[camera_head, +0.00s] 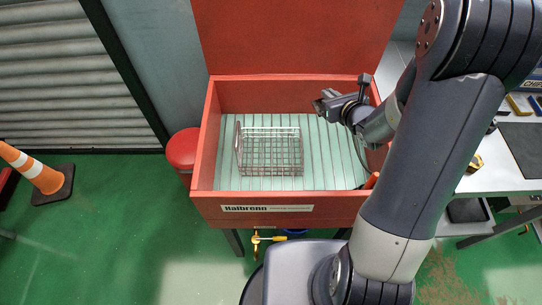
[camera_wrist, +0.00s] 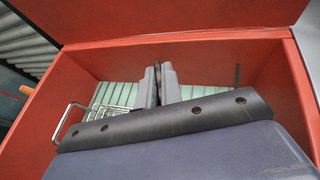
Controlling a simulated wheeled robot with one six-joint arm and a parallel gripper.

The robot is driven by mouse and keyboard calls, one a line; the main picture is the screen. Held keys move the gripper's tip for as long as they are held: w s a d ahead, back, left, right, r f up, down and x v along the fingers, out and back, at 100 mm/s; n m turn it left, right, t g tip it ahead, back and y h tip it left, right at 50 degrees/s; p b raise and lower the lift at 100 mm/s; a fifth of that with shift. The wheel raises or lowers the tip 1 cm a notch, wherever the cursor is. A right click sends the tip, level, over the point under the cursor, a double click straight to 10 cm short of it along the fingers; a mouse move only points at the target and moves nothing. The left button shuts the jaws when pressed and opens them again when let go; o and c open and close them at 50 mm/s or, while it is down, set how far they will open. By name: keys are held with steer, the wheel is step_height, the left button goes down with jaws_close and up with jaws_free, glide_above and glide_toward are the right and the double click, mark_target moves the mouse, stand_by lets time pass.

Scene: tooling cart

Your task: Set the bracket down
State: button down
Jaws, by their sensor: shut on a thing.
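My gripper (camera_head: 322,104) is over the right part of the red open-topped tub (camera_head: 206,135), near its back wall. In the wrist view my gripper (camera_wrist: 160,86) has its two fingers close together. A thin dark sliver (camera_wrist: 157,70) shows between the fingertips; it appears to be the bracket, seen edge-on. Most of it is hidden by the fingers, and I cannot make out its shape. In the head view the bracket cannot be told apart from the dark gripper. The gripper looks raised above the tub's pale ribbed floor (camera_head: 318,165).
A wire basket (camera_head: 268,152) stands in the tub's left and middle part; it also shows in the wrist view (camera_wrist: 88,113). The red lid (camera_head: 290,35) stands up behind. Ribbed floor right of the basket looks clear. A grey worktable (camera_head: 500,170) stands at right.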

steer(key=w+a+f+n+g+y+b, duration=0.1)
steer(key=a+f+n+g+y+b, duration=0.15)
steer(key=a+b, duration=0.3)
steer(key=n+g+y+b, duration=0.6)
steer(key=n+g+b, duration=0.5)
steer(key=n+b, duration=0.15)
glide_above(262, 158)
step_height(262, 158, down, 6)
steer(key=shift+m, duration=0.4)
step_height(262, 158, down, 10)
steer(key=b, duration=0.3)
steer(key=shift+r, duration=0.2)
steer(key=shift+f, duration=0.2)
steer(key=c, duration=1.6)
jaws_free()
